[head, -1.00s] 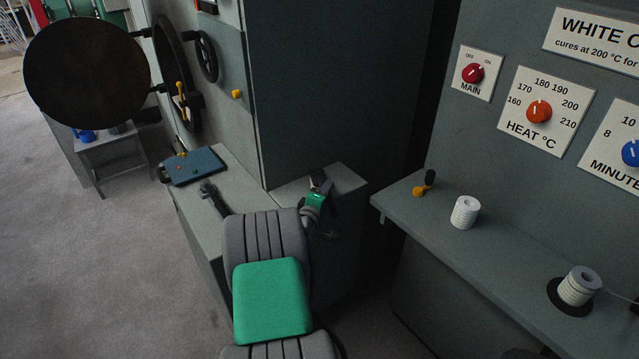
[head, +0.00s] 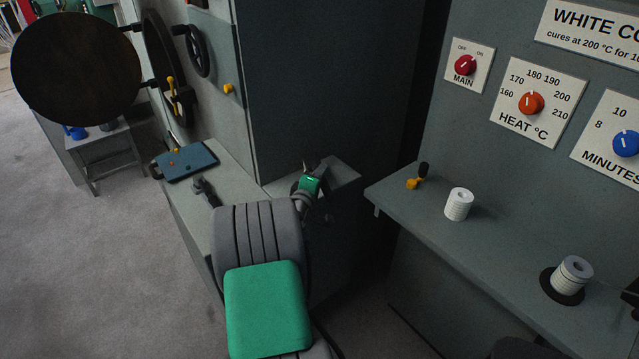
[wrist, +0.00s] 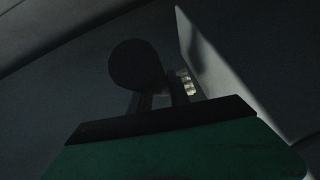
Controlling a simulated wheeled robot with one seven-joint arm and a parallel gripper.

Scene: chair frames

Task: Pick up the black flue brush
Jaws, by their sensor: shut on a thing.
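My gripper (head: 309,168) is at the small grey ledge beside the tall dark cabinet, partly hidden behind my own grey and green arm links. In the wrist view my gripper (wrist: 160,92) shows its green body and short dark fingers. A dark round-ended thing, which I take for the black flue brush (wrist: 137,65), is at the fingers, and they are shut on it. Its shape is hard to make out in the shadow. In the head view it does not stand out from the dark gripper.
On the right shelf (head: 430,225) are a yellow-and-black piece (head: 418,176) and white ringed cylinders (head: 459,204). Open floor (head: 110,270) lies at the left.

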